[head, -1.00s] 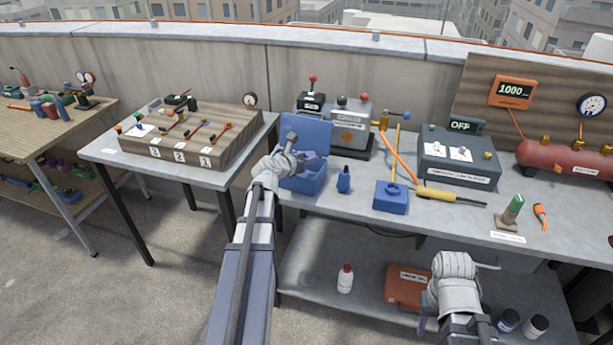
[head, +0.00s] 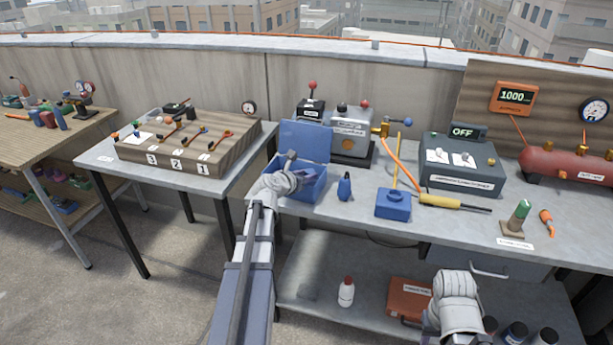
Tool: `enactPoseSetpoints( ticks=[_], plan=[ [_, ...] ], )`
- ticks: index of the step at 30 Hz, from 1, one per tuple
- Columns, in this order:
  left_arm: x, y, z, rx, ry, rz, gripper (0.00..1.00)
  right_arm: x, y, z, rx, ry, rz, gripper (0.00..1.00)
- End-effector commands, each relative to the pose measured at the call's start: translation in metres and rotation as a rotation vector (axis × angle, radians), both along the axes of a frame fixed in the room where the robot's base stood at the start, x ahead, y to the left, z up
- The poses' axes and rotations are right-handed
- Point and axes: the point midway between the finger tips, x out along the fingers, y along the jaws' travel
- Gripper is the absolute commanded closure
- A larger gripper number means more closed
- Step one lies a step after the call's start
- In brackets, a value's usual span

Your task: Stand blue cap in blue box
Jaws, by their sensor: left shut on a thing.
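The blue box (head: 310,192) stands open on the left part of the grey workbench, its lid (head: 306,141) raised at the back. My left gripper (head: 296,170) is low at the box's opening, toward its left side. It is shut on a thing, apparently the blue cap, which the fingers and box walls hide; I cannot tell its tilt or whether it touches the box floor. My right arm's wrist (head: 455,290) is in front of the bench at lower right; its fingers cannot be made out.
A small dark blue bottle-like object (head: 345,187) stands right of the box. Beyond it are a blue block (head: 393,205) with a yellow rod and a yellow-handled tool (head: 440,201). A grey pump unit (head: 350,130) stands behind the box. A side table (head: 105,160) is at left.

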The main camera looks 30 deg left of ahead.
Motion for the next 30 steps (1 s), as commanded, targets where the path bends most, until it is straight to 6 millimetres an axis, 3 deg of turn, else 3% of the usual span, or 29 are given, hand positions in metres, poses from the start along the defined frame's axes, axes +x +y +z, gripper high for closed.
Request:
enactPoseSetpoints(
  ticks=[11,12,18,19,30],
  plan=[
    [-0.0007,-0.0008,-0.0101,0.006,0.005,-0.005,1.0,0.0,0.0,-0.009,0.0,0.0,0.0,0.56],
    [-0.0008,-0.001,-0.0104,0.006,0.006,-0.006,0.58,0.0,0.0,-0.0092,0.0,0.0,0.0,0.56],
    [-0.0009,-0.0017,-0.0112,0.008,0.007,-0.008,0.36,0.0,0.0,-0.0099,0.0,0.0,0.0,0.56],
    [-0.0009,-0.0019,-0.0112,0.008,0.007,-0.008,0.33,0.0,0.0,-0.0099,0.0,0.0,0.0,0.56],
    [-0.0006,-0.0035,-0.0044,0.009,0.006,-0.01,0.33,0.0,0.0,-0.0031,0.0,0.0,0.0,0.56]
  ],
)
